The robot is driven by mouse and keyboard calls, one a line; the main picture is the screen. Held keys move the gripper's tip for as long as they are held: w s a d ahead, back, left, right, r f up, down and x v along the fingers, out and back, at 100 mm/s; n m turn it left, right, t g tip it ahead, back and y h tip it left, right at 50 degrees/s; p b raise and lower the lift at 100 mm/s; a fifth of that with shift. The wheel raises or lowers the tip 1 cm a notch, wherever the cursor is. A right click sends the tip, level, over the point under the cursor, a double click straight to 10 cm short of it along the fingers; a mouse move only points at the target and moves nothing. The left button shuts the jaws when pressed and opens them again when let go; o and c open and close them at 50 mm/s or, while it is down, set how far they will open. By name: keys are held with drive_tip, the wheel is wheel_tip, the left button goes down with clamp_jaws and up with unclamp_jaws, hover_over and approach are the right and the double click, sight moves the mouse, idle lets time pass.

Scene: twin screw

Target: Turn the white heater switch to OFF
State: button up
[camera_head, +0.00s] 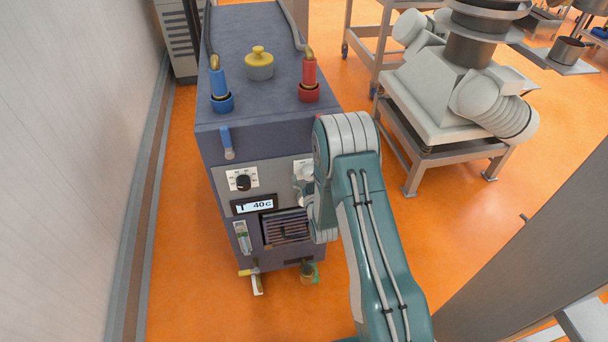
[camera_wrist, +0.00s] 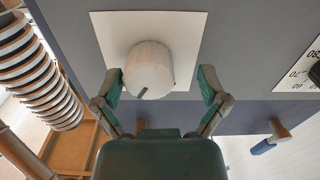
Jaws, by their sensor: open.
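The white heater switch (camera_wrist: 149,69) is a round knob on a white square plate (camera_wrist: 110,28) on the blue-grey machine front. A short dark mark shows near its lower edge in the wrist view. My gripper (camera_wrist: 160,85) is open, with one green-padded finger on each side of the knob. Gaps show between the fingers and the knob, and nothing is held. In the head view the knob (camera_head: 303,171) is at the machine's upper right front, partly hidden by my arm. My fingers are mostly hidden there. Any lettering around the switch is unreadable.
Left of the switch in the head view are a black dial (camera_head: 243,182) and a display (camera_head: 254,205) reading about 40c. Blue (camera_head: 220,89) and red (camera_head: 309,79) hose fittings stand on the machine top. A wall is at left, a metal cart (camera_head: 430,140) at right.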

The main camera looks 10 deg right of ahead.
drive_tip(key=shift+w, duration=0.35)
drive_tip(key=c, duration=1.1)
drive_tip(key=shift+s, duration=0.1)
drive_tip(key=shift+c, duration=0.2)
drive_tip(key=shift+r+n, duration=0.1)
drive_tip(key=shift+n, duration=0.3)
drive_tip(key=n, duration=1.1)
drive_tip(key=shift+s+f, duration=0.1)
drive_tip(key=shift+f, duration=0.2)
